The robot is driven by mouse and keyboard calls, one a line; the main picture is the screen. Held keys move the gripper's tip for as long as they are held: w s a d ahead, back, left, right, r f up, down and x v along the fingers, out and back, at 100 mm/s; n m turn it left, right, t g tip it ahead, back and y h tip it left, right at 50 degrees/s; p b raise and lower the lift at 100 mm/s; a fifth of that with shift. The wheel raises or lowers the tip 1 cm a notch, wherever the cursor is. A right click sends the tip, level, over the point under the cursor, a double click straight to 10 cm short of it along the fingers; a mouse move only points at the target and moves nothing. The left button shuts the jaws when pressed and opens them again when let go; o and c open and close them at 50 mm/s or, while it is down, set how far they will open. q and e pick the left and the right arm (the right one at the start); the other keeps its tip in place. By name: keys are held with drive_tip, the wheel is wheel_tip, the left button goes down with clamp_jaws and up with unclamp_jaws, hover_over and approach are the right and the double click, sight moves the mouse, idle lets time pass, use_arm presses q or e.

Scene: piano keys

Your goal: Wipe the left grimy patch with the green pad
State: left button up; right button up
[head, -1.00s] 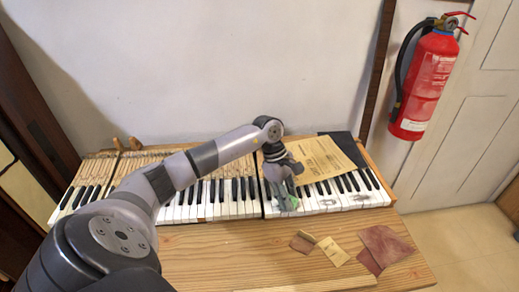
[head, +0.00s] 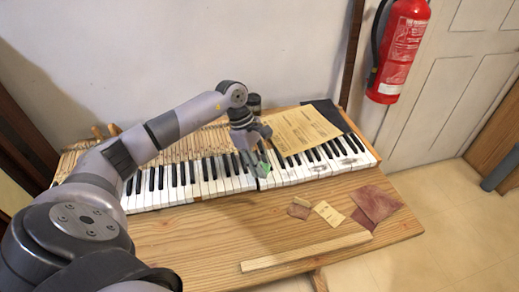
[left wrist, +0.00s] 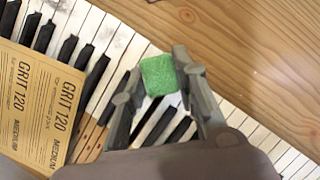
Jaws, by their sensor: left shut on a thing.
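My left gripper (head: 257,165) is shut on the green pad (head: 263,169) above the white keys, near the join between two key sections. In the left wrist view the pad (left wrist: 160,75) sits between the fingertips. Whether it touches the keys, I cannot tell. The left grimy patch (head: 318,168) is a faint grey smudge on white keys to the right of the pad, apart from it. A smudge also shows in the left wrist view (left wrist: 120,42). The other, darker grimy patch (head: 348,160) lies further right. My right gripper is out of view.
A tan grit 120 sandpaper sheet (head: 300,130) lies over the back of the keys, beside the gripper. Sandpaper pieces (head: 376,203) and a wooden strip (head: 305,250) lie on the bench (head: 215,235). A fire extinguisher (head: 402,50) hangs at right. The bench front left is clear.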

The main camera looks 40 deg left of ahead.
sight(268, 168)
use_arm(q)
wheel_tip(268, 168, up, 2)
drive_tip(key=shift+w+p, duration=0.1)
drive_tip(key=shift+p, duration=0.25)
wheel_tip(268, 168, up, 2)
drive_tip(key=shift+a+r+p, duration=0.1)
drive_tip(key=shift+p, duration=0.45)
drive_tip(key=shift+r, duration=0.35)
